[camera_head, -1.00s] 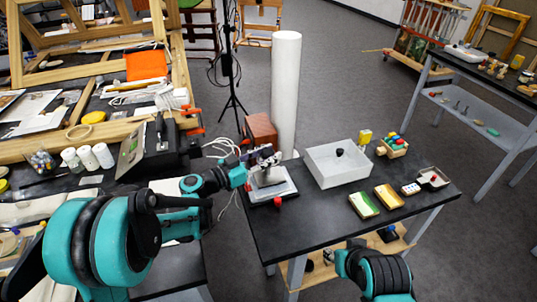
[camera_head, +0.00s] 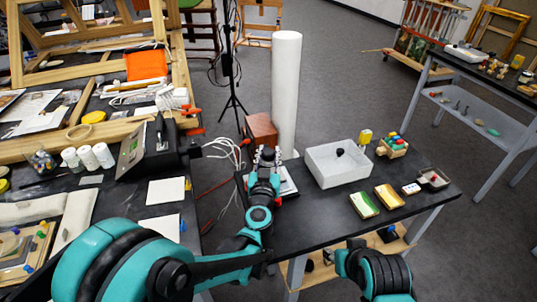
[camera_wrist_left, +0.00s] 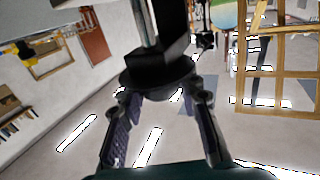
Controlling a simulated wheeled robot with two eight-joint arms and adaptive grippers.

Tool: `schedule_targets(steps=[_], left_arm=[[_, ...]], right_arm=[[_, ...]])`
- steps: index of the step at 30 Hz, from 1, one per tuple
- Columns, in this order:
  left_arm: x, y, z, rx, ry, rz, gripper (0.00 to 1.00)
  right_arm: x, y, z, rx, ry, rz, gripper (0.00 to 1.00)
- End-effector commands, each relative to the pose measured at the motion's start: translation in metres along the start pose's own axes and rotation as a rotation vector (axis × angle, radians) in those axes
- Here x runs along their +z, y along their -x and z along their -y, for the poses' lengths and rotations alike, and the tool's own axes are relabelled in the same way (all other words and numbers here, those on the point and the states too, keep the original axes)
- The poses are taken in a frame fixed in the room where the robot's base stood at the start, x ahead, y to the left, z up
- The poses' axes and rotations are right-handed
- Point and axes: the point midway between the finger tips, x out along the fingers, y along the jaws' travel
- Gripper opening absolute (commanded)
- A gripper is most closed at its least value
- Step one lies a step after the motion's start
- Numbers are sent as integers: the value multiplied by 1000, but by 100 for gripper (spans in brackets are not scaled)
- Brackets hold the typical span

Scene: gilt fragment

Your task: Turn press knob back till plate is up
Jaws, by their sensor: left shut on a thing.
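The press (camera_head: 289,186) stands at the left end of the black table, mostly hidden behind my left arm; a light part of its base shows at the right. My left gripper (camera_head: 266,155) is at the top of the press. A black block and a pale metal post of the press show beyond the knob. The plate cannot be made out, so its height cannot be told. My right gripper is out of view.
A white open box (camera_head: 338,172) with a dark item in it stands right of the press. Cables (camera_head: 225,148) hang at the left.

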Motion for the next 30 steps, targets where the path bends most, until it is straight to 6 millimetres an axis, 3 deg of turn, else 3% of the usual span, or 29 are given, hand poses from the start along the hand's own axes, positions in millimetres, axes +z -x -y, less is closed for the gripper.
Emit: schedule_targets(steps=[30], left_arm=[[-1, -2, -1, -967, 0, 0, 4]], right_arm=[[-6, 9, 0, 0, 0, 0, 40]])
